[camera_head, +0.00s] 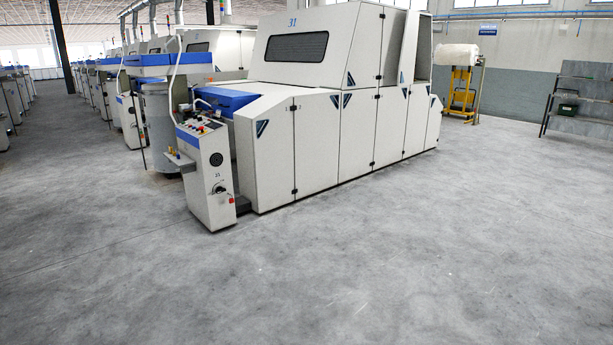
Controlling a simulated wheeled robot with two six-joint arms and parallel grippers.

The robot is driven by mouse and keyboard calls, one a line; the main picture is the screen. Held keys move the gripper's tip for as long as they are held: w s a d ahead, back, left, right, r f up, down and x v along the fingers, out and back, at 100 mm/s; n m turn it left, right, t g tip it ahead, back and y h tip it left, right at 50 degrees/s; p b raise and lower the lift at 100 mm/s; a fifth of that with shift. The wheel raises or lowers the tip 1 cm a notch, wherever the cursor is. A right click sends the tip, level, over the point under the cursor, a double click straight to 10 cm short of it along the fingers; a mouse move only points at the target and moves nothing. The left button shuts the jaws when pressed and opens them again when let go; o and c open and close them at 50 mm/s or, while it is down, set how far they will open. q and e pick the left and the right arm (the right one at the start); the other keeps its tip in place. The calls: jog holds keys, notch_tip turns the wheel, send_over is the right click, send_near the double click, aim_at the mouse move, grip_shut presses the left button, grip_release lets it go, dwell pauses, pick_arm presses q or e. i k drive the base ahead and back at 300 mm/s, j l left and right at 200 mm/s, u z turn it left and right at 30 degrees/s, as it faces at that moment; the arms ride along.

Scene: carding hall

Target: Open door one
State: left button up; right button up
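A large white carding machine (385,120) marked 31 stands across the upper middle of the head view. Its long side carries several flat door panels, all of which look shut. The nearest wide panel (265,155) is at the left end of that side, with a narrower panel (317,145) right of it. Dark blue triangles sit at several panel corners. Neither of my grippers is in view.
A white control cabinet (207,175) with buttons and a red switch stands at the machine's left front corner. A yellow stand (461,90) with a white roll and a grey shelf rack (585,95) are at the right. Wide grey floor (330,270) in front is clear.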

aim_at(272, 132)
jog(key=i, duration=2.65)
